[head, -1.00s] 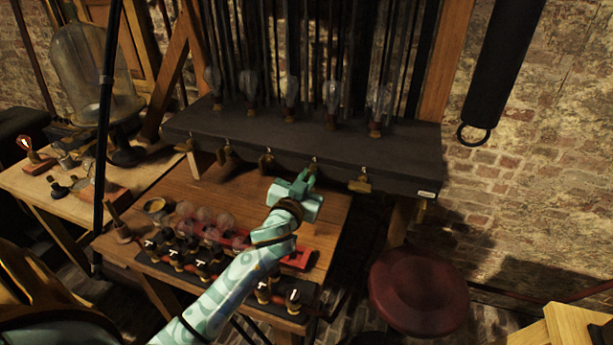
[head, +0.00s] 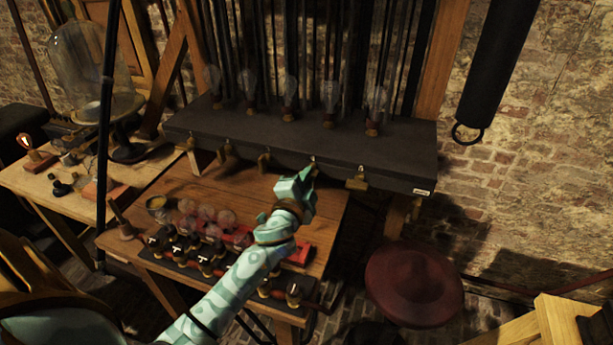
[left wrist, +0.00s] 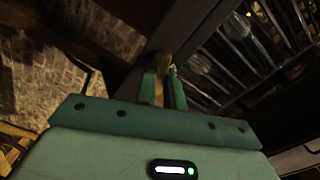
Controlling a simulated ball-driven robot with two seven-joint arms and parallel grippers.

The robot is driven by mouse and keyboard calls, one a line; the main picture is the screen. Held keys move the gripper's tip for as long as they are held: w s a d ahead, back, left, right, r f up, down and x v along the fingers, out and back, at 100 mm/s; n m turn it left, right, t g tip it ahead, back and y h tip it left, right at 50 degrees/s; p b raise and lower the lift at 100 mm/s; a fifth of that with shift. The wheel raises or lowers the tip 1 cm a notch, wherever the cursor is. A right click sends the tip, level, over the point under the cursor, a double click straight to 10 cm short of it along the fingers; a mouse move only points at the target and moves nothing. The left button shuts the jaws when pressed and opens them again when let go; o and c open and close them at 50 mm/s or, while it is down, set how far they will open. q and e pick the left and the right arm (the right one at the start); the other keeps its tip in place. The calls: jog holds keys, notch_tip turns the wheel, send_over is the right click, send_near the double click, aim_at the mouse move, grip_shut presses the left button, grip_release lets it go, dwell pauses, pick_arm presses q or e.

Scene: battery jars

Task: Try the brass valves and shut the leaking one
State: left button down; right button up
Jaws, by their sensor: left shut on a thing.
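Several brass valves hang along the front edge of a dark shelf in the head view: one at the left end (head: 191,145), one in the middle (head: 264,159), one at the right end (head: 358,180). My left gripper (head: 308,174) is at the valve just left of the right-end one (head: 313,161), and covers most of it. In the left wrist view its two green fingers (left wrist: 164,80) are closed on a brass piece of this valve (left wrist: 163,62). I cannot see any leak. My right gripper is not in view.
The dark shelf (head: 300,147) carries several glass-topped fittings. Below it a wooden table (head: 325,215) holds glass bulbs (head: 187,207) and a black strip of knobs. A red stool (head: 413,283) stands at right. A glass bell jar (head: 82,65) stands at left.

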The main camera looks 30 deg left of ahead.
pick_arm(q)
jog(key=shift+f+m, duration=0.15)
jog(key=shift+m, duration=2.05)
jog(key=c, duration=1.5)
grip_release()
jog(key=shift+d, duration=0.1)
jog(key=b+v, duration=0.1)
jog(key=v, duration=1.5)
jog(key=shift+s, duration=0.2)
